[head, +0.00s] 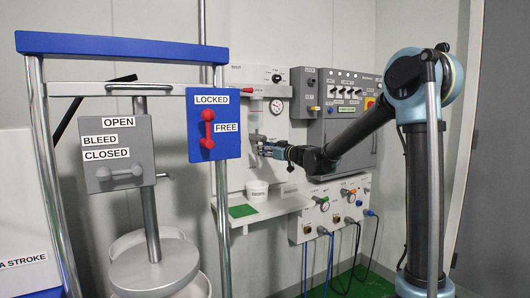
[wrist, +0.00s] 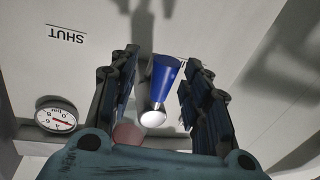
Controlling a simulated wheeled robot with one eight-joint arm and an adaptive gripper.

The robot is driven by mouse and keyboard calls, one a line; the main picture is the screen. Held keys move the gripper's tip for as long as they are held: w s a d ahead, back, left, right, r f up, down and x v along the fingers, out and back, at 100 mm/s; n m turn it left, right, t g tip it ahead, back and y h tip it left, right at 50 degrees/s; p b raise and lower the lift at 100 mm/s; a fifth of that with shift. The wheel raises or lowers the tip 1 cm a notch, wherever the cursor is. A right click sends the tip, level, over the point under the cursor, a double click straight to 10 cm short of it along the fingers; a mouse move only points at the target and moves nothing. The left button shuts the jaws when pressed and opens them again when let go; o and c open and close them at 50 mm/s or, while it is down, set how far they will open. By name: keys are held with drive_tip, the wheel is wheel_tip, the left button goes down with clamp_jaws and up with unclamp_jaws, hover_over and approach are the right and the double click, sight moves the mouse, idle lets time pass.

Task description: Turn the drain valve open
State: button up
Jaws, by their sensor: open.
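My gripper (head: 264,149) is open in front of the white wall panel (head: 270,132), below the round gauge (head: 276,106). In the wrist view, my gripper's fingers (wrist: 162,62) stand apart on either side of a blue tapered handle (wrist: 166,76) with a silver rounded end (wrist: 153,118). A gap shows on both sides of the handle, and I see no contact. A label reading SHUT (wrist: 66,34) appears upside down on the panel there. No label naming the drain valve is legible, and in the head view my gripper hides the handle.
A white cup (head: 257,190) and a green mat (head: 242,211) are on the shelf below. A grey switch box (head: 346,92) is to the right of the panel. A stand in front carries a blue LOCKED/FREE board (head: 214,140) and a grey OPEN/BLEED/CLOSED board (head: 118,155).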

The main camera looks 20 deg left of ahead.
drive_tip(key=shift+a, duration=0.2)
clamp_jaws()
drive_tip(key=shift+s+a+m, duration=0.15)
drive_tip(key=shift+m, duration=0.55)
unclamp_jaws()
drive_tip(key=v, duration=1.2)
drive_tip(key=shift+f, duration=0.3)
